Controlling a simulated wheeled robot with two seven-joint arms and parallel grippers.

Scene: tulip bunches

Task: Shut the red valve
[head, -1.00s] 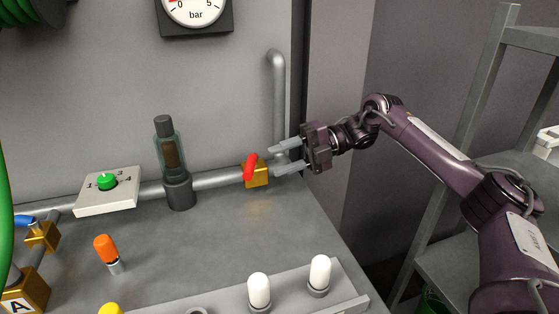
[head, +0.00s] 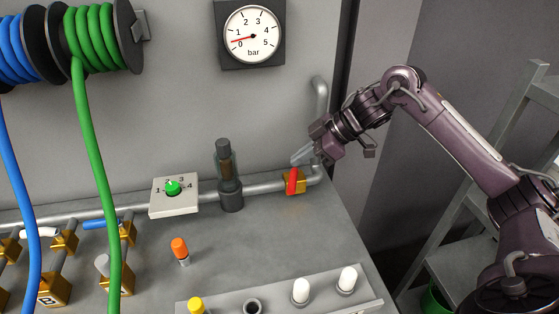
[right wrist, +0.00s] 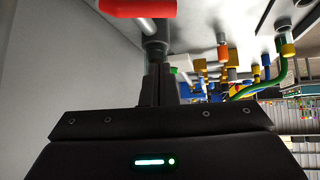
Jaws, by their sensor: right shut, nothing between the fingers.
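The red valve (head: 292,181) is a red lever handle on a brass block (head: 300,186), set in the grey pipe (head: 265,187) along the back wall. In the head view the lever lies across the pipe's line. My right gripper (head: 299,157) is shut and empty, its fingertips just above and behind the lever; I cannot tell whether they touch it. In the right wrist view the closed fingers (right wrist: 158,82) point up the picture, and the red lever (right wrist: 138,8) shows at the top edge, partly cut off. My left gripper is out of view.
Left of the valve stand a dark cylinder (head: 229,185) and a box with a green knob (head: 173,187). A pressure gauge (head: 251,34) hangs above, its needle near 0. A tray with white capped posts (head: 301,290) lies in front. Bare bench lies between.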

